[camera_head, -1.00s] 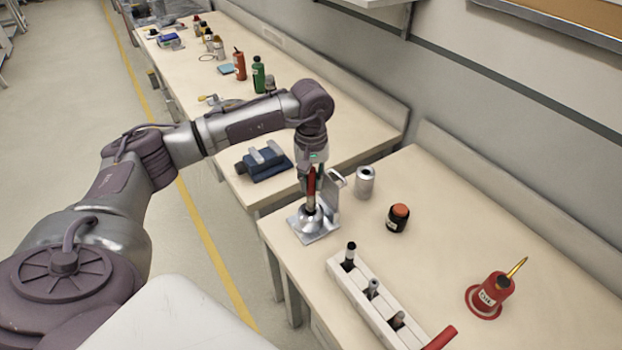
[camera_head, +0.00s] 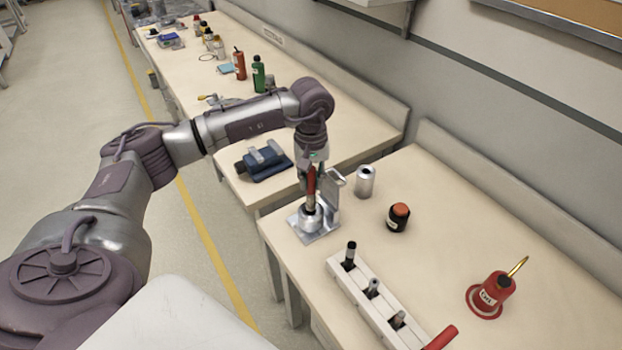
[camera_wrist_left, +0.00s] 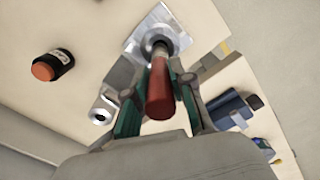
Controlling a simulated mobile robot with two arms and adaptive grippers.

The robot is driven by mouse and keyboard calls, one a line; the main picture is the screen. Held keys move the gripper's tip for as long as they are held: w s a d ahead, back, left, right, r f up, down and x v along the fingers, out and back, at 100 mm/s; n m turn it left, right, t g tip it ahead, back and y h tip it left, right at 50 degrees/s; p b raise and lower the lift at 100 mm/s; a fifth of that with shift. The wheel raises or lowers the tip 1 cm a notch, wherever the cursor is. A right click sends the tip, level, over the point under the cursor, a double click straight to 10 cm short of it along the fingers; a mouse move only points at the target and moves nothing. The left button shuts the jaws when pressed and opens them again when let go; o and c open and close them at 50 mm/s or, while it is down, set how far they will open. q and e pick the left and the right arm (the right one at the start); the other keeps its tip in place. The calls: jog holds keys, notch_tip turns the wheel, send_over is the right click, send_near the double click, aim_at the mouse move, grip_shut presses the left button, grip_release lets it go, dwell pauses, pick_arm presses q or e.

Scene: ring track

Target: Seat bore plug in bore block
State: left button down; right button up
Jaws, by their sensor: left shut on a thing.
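The bore plug has a red handle (camera_head: 311,184) and stands about upright, its lower end at the bore block. My left gripper (camera_head: 313,174) is shut on this handle, above the block. The bore block (camera_head: 322,230) is a bright metal plate with a round raised collar, near the left edge of the near table. In the left wrist view the red handle (camera_wrist_left: 160,88) lies between the fingers of my left gripper (camera_wrist_left: 160,105), and its grey shank meets the collar of the block (camera_wrist_left: 148,28). How deep the shank sits is hidden. My right gripper is out of view.
A silver can (camera_head: 365,182) and a dark jar with an orange lid (camera_head: 398,217) stand right of the block. A white rack (camera_head: 352,292) holding several plugs is in front. A red oiler (camera_head: 492,290) is at right. A blue vise (camera_head: 262,162) sits on the far bench.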

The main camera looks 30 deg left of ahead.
aim_at(311, 195)
pick_arm(q)
jog(key=shift+b, duration=0.4)
dwell(0.7)
jog(key=shift+f, duration=0.15)
jog(key=shift+f+b, duration=2.3)
jog(key=shift+f, duration=0.3)
jog(key=c, duration=0.9)
grip_release()
notch_tip(311, 195, up, 12)
jog(key=shift+r, duration=0.1)
